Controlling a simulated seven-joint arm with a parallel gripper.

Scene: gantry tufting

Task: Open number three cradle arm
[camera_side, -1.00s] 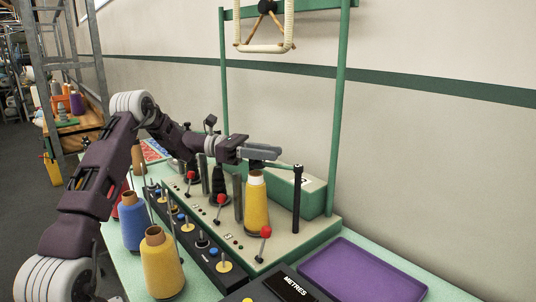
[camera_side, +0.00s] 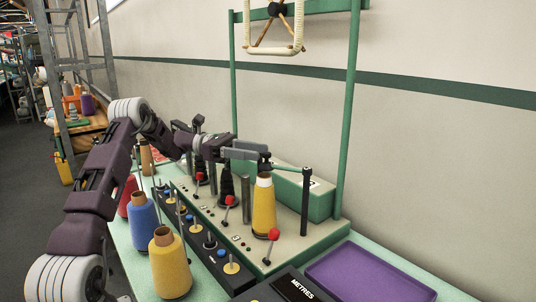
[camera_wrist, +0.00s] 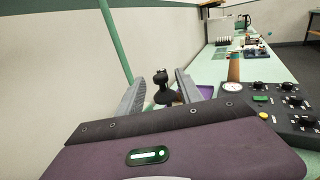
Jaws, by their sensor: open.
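The nearest yellow cone (camera_side: 263,208) stands upright at the front station of the machine. My gripper (camera_side: 262,152) is at the arm's free end, just above the cone. In the wrist view, my gripper (camera_wrist: 160,92) is open, with a black knob (camera_wrist: 161,80) between its fingers. I cannot tell whether either finger touches it.
Red-knobbed levers (camera_side: 273,233) stand along the panel. A blue cone (camera_side: 145,222) and another yellow cone (camera_side: 169,265) stand on the near side. A purple tray (camera_side: 368,275) lies at the right. A green upright (camera_side: 347,110) rises behind the post.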

